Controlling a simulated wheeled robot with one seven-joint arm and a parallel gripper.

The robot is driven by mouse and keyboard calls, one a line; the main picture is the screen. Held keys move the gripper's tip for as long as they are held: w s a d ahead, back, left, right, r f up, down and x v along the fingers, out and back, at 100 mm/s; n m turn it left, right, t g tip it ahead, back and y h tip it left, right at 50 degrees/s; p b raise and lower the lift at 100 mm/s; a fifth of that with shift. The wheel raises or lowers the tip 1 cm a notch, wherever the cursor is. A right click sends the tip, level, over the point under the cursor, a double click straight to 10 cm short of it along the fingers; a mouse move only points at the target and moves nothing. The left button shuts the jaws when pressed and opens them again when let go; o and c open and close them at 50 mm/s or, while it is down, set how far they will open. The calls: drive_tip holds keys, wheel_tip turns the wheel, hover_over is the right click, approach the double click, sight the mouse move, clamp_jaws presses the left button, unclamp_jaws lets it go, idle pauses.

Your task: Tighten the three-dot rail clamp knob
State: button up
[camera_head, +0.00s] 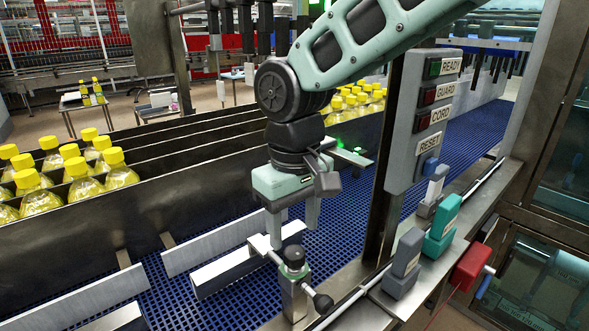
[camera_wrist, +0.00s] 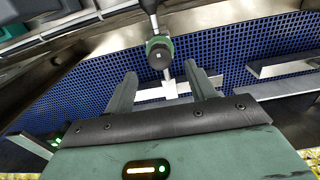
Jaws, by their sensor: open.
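A rail clamp stands on the near edge of the conveyor, with a black-topped knob (camera_head: 294,256) on a green collar. In the wrist view the knob (camera_wrist: 160,54) is seen from above, just beyond my fingertips and roughly between their lines. Dots cannot be made out on it; only a small pale mark shows on top. My gripper (camera_head: 293,226) points down, open and empty, over the belt just behind the knob. In the wrist view my gripper (camera_wrist: 160,70) has its two fingers well apart with nothing between them. A white guide rail (camera_head: 232,268) lies beside the clamp's rod.
A black ball-ended handle (camera_head: 322,303) sticks out low on the clamp. A metal post with a button panel (camera_head: 425,115) stands close to the right. Grey and teal blocks (camera_head: 442,222) and a red box (camera_head: 471,267) line the edge. Yellow-capped bottles (camera_head: 84,172) fill lanes at left.

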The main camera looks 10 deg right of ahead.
sight(295, 251)
wheel_tip(295, 251, up, 12)
drive_tip(key=b, duration=0.1)
drive_tip(key=shift+f, duration=0.2)
idle(1.0)
drive_tip(key=s+d+f, duration=0.5)
drive_tip(key=s+f, duration=0.3)
drive_tip(key=s+d+f+n, duration=0.1)
drive_tip(key=s+d+f, duration=0.4)
drive_tip(key=s+f, duration=0.4)
drive_tip(key=shift+f+y, duration=0.15)
drive_tip(key=shift+y, duration=0.15)
drive_tip(key=shift+s, duration=0.1)
